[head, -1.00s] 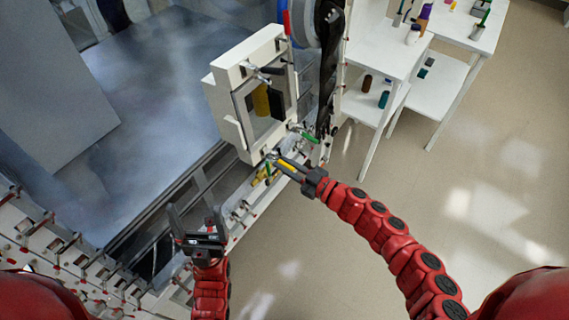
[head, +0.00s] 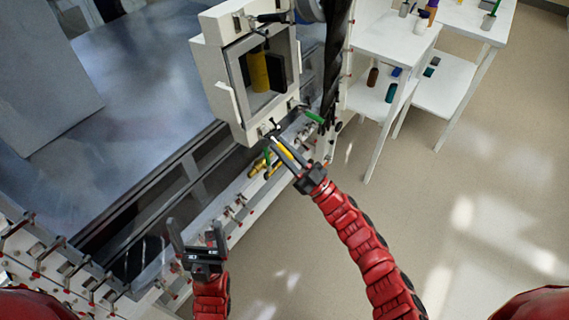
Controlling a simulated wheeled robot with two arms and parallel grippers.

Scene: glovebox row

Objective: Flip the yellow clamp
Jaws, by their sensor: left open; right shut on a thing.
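The yellow clamp handle (head: 286,152) shows as a yellow strip between the fingers of my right gripper (head: 284,152), at the lower right corner of the white window frame. My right gripper is shut on it, and its fingers hide most of the clamp. My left gripper (head: 198,236) is open and empty, lower left of the clamp and apart from it, over the front rail.
The white framed window (head: 222,92) stands above, with a yellow cylinder (head: 258,70) seen through it. Green handles (head: 314,117) and a brass-yellow fitting (head: 258,168) are close to the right gripper. White shelves (head: 385,45) stand right; the floor (head: 480,190) is clear.

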